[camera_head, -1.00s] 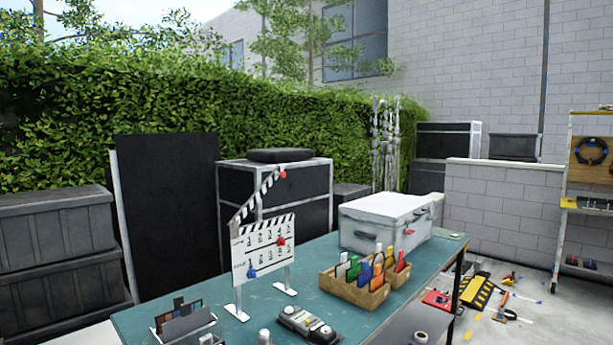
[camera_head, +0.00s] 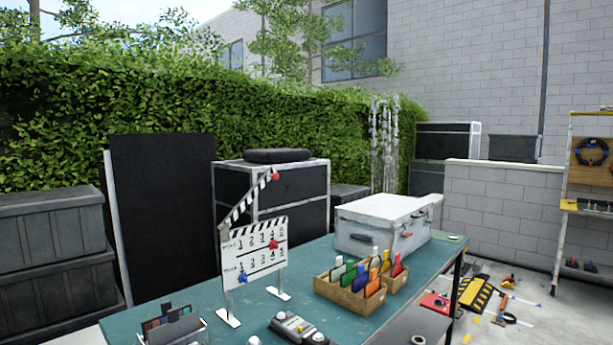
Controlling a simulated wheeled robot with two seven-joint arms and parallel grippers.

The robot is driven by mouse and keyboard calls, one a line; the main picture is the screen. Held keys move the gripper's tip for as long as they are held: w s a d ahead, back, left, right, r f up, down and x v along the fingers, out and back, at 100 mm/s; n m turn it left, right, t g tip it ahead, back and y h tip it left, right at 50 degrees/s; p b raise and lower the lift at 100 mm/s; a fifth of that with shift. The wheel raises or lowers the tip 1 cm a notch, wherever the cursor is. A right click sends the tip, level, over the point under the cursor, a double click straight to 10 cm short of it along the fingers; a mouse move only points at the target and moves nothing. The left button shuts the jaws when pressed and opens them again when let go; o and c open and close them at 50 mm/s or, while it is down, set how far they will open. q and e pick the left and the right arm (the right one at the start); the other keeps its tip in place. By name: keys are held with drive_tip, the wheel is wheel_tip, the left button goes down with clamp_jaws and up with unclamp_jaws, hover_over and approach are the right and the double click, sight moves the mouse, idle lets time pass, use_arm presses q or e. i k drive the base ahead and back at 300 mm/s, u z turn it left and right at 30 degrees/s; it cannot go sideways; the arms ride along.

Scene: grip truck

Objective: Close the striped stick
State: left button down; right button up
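The clapperboard (camera_head: 254,262) stands upright on two white feet on the teal table (camera_head: 330,258). Its face is white with black numbers, a red knob at the right and a blue one at the lower left. The black-and-white striped stick (camera_head: 249,200) is raised at a slant, apart from the board's striped top edge at its right end. A red knob (camera_head: 275,176) sits at the stick's upper right tip. Neither of my grippers is in view.
A box of colored cards (camera_head: 355,297) and a white case (camera_head: 382,224) stand right of the board. A grey device with knobs (camera_head: 297,327) and a small card rack (camera_head: 172,327) are at the table's front. Black cases stand behind.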

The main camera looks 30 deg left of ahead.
sight(270, 174)
drive_tip(key=i, duration=0.9)
drive_tip(key=u, duration=2.4)
